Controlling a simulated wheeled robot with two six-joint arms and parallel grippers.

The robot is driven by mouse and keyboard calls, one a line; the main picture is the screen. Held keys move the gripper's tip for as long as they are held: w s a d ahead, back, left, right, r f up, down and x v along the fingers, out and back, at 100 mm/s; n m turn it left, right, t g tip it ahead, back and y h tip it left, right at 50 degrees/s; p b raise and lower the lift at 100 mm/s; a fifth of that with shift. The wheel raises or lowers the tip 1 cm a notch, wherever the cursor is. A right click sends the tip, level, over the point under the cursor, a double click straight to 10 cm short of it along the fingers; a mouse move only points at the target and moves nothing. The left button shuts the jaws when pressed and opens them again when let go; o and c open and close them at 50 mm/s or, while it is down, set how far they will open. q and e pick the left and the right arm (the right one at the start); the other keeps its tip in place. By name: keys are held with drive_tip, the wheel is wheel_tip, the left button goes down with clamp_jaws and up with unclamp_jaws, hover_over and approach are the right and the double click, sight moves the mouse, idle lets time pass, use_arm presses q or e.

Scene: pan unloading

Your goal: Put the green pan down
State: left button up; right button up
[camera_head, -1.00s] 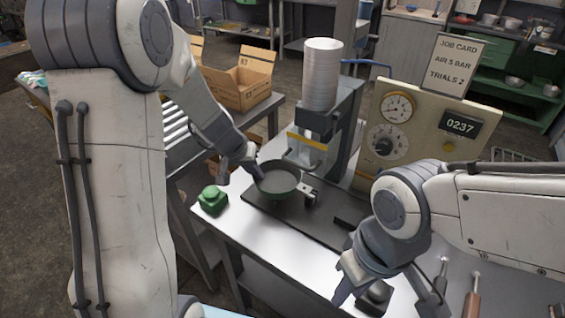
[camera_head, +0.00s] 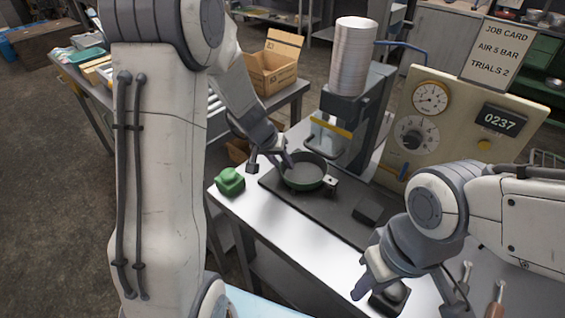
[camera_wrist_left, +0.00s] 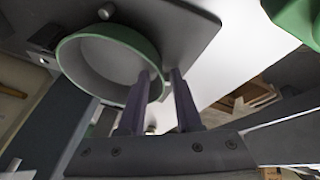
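The green pan (camera_head: 304,183), dark grey inside, sits level on the black mat (camera_head: 345,215) on the bench; it also shows in the left wrist view (camera_wrist_left: 110,62). My left gripper (camera_head: 270,163) is at the pan's left rim, its fingers spread apart. In the left wrist view (camera_wrist_left: 160,78) one finger overlaps the pan and the other lies outside, with gaps beside the rim. My right gripper (camera_head: 365,282) is over the bench's front right, apart from the pan; its finger gap is not clear.
A gauge panel (camera_head: 460,130) stands at right. A cardboard box (camera_head: 272,72) is behind left.

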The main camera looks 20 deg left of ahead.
use_arm(q)
drive_tip(key=p+v, duration=0.2)
drive_tip(key=v, duration=1)
drive_tip(key=shift+d, duration=0.1)
drive_tip(key=s+d+f, duration=0.1)
drive_tip(key=s+f, duration=0.1)
drive_tip(key=s, duration=0.1)
drive_tip(key=s+d+f+g+y, duration=0.1)
drive_tip(key=s+f, duration=0.1)
drive_tip(key=s, duration=0.1)
drive_tip(key=s+d+f+m+g+y, duration=0.1)
drive_tip(key=s+d+f, duration=0.1)
drive_tip(key=s, duration=0.2)
drive_tip(key=shift+s+d, duration=0.1)
drive_tip(key=s+d+r+m+g, duration=0.1)
drive_tip(key=s+d+r+m, duration=0.1)
drive_tip(key=s+d, duration=0.5)
drive_tip(key=s+d+r+m+g, duration=0.1)
drive_tip(key=s+d+r+m, duration=0.2)
drive_tip(key=s+d+m, duration=0.2)
drive_tip(key=shift+s+d+r+g+h, duration=0.3)
drive_tip(key=shift+s+d, duration=0.6)
drive_tip(key=shift+s, duration=0.3)
